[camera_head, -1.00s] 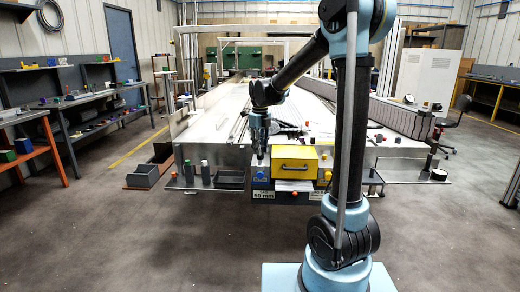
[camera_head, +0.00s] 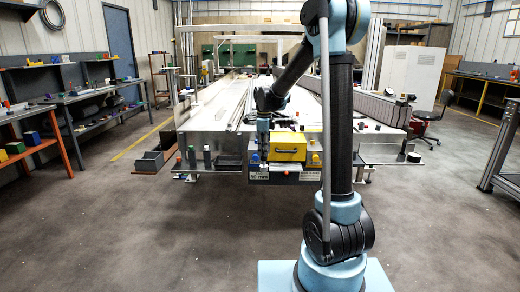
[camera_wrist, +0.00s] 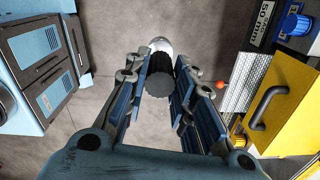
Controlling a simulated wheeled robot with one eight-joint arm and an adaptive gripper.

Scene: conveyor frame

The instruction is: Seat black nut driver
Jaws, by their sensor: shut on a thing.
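My gripper (camera_wrist: 164,88) is shut on the black nut driver (camera_wrist: 160,84), a dark ridged cylinder seen nearly end-on in the wrist view. The blue-lined fingers lie on both sides of it. A shiny round piece (camera_wrist: 161,45) shows beyond its far end; I cannot tell whether it belongs to the driver. In the head view my gripper (camera_head: 263,150) hangs in front of the conveyor, just left of the yellow box. The driver is too small to make out there. I cannot tell which spot is its seat.
The yellow box (camera_head: 287,147) with a dark handle stands at the conveyor's front, close right of my gripper. A left shelf carries small upright cylinders (camera_head: 192,156) and a grey bin (camera_head: 229,162). A right shelf holds a black round part (camera_head: 413,157). The floor in front is clear.

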